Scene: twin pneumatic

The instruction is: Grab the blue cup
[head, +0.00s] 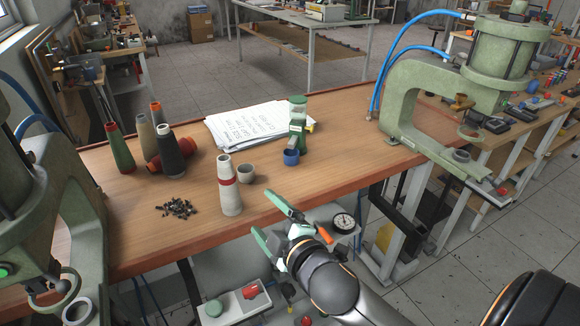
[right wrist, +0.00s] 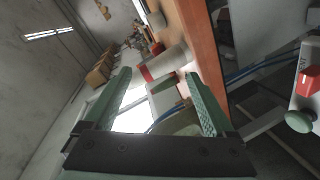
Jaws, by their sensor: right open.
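The blue cup (head: 291,157) stands on the wooden table near its middle, at the foot of a green dispenser-like object (head: 298,115). My right gripper (head: 262,212) is open and empty at the table's front edge, nearer the camera than the cup and a little to its left. The right wrist view shows its two green fingers (right wrist: 158,76) spread apart. A pale cone with a red band (right wrist: 168,65) shows beyond them; I cannot make out the blue cup there. My left gripper is not in view.
The pale cone (head: 230,190) and a small grey cup (head: 246,174) stand left of the blue cup. Papers (head: 255,127) lie behind. Several thread cones (head: 170,152) and dark small parts (head: 177,208) are further left. A green press (head: 405,105) stands right.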

